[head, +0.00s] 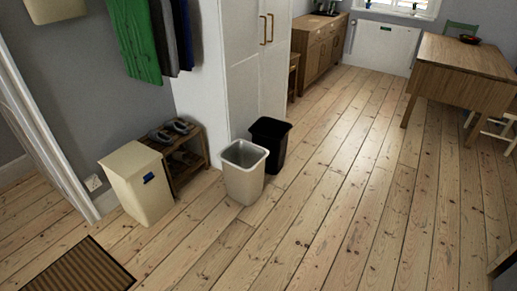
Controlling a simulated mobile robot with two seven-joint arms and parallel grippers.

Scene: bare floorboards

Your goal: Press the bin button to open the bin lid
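A cream bin (137,186) with a flat lid (130,161) stands on the floorboards at the left, by the grey wall. Its lid looks shut. A small blue patch, which looks like the bin button (148,177), is on its front near the top right. A light grey open-topped bin (243,174) and a black open-topped bin (271,141) stand to its right, in front of the white wardrobe. Neither of my grippers shows in the head view.
A wooden shoe rack (186,158) stands directly behind the cream bin. A brown striped mat (80,268) lies at the lower left. A wooden table (467,72) stands at the upper right. The floor in the middle and front is clear.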

